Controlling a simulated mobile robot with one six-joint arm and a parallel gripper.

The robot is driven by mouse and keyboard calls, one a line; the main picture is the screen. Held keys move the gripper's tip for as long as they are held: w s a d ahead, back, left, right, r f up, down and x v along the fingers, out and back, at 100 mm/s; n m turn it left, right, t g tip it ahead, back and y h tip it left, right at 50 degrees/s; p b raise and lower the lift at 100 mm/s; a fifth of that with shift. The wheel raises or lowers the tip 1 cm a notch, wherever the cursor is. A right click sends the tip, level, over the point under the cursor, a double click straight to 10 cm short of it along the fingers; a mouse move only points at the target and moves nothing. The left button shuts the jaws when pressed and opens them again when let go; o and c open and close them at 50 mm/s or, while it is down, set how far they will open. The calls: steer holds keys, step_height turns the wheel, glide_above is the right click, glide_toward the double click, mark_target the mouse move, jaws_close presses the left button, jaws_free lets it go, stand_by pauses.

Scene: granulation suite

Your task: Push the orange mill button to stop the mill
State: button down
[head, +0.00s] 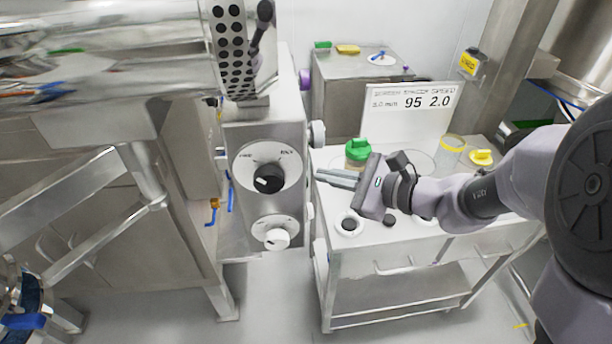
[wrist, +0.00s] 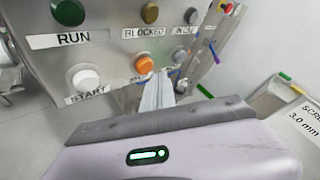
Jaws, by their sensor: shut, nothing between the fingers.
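The orange button (wrist: 144,64) shows in the wrist view on a grey metal panel (wrist: 110,55), to the right of a white button above a START label. The orange button's own label is partly hidden by my fingers. My gripper (wrist: 160,78) is shut and empty, its fingertips just below and right of the orange button in the picture; I cannot tell any contact. In the head view my gripper (head: 320,174) points left at the right side of the machine's control box (head: 235,190). The orange button cannot be made out there.
The white START button (wrist: 86,80), a grey button (wrist: 181,56) and a green RUN lamp (wrist: 68,12) are close by. A steel cart (head: 385,260) with a green-lidded jar (head: 358,152) and a sign (head: 410,112) stands below and beside my arm.

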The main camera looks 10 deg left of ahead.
steer(key=d, duration=0.2)
steer(key=w+d, duration=0.1)
steer(key=d, duration=0.1)
steer(key=shift+w+d, duration=0.2)
steer(key=shift+d, duration=0.2)
stand_by(0.6)
steer(key=s+d+r+n+g+h, duration=0.15)
steer(key=s+n+h, duration=0.3)
steer(key=s, duration=0.55)
steer(key=s+n+g+h, duration=0.25)
steer(key=s+n, duration=0.35)
steer(key=s, duration=0.4)
steer(key=s+d+n+t+h, duration=0.3)
steer(key=d+h, duration=0.1)
steer(key=d, duration=0.2)
steer(key=shift+d+r, duration=0.2)
steer(key=shift+d, duration=0.05)
stand_by(0.3)
